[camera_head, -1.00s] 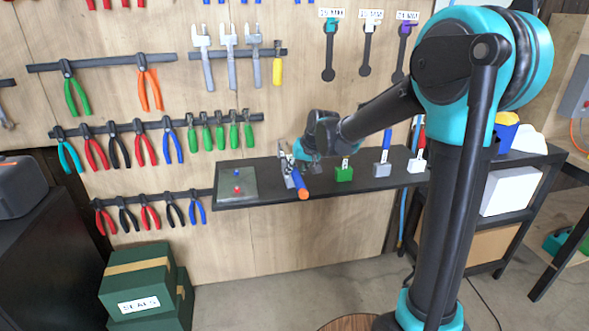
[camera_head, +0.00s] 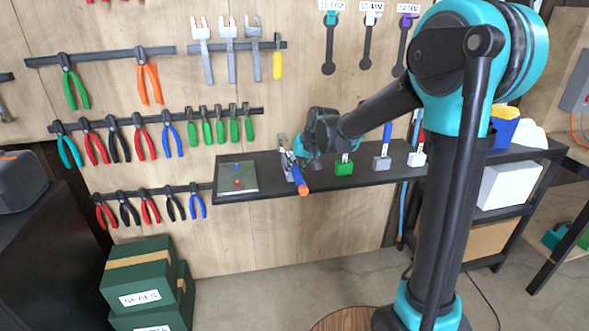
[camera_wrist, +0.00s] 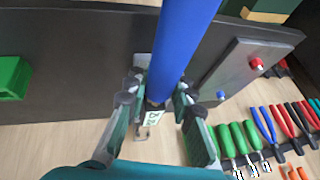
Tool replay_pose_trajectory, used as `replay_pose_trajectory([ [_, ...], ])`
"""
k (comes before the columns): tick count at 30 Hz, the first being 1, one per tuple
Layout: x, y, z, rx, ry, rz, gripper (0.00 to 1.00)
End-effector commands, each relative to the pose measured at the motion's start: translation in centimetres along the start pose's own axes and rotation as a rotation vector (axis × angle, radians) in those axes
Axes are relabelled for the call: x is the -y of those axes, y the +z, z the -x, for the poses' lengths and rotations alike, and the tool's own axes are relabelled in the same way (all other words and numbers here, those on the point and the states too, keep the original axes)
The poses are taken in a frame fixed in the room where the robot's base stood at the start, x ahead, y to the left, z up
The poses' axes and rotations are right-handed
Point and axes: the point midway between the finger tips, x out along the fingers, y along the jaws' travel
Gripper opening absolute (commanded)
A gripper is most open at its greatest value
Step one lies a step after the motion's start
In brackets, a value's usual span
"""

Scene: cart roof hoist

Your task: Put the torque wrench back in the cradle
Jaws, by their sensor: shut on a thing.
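The torque wrench has a blue handle (camera_head: 296,173) with an orange end, above or at the dark shelf. In the wrist view its blue shaft (camera_wrist: 180,45) runs from the top edge down between my fingers. My gripper (camera_head: 300,154) is at the wrench's far end; in the wrist view its two fingers (camera_wrist: 155,98) close on either side of the shaft, beside a small pale label. A pale metal bracket (camera_head: 284,150), perhaps the cradle, stands right by the wrench. Whether the wrench rests in it is hidden by my gripper.
The dark shelf (camera_head: 262,188) holds a grey plate (camera_head: 237,183) with red and blue knobs at left. Green (camera_head: 344,169), grey (camera_head: 381,164) and white (camera_head: 416,160) blocks stand at right. Pliers hang on the wall behind. Green boxes (camera_head: 140,275) stand on the floor below.

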Motion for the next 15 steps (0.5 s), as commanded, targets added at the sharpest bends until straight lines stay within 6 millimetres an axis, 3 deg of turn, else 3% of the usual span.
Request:
replay_pose_trajectory([
  [15, -0.17, 0.24, -0.58, -0.001, 0.0, 0.0, 0.0],
])
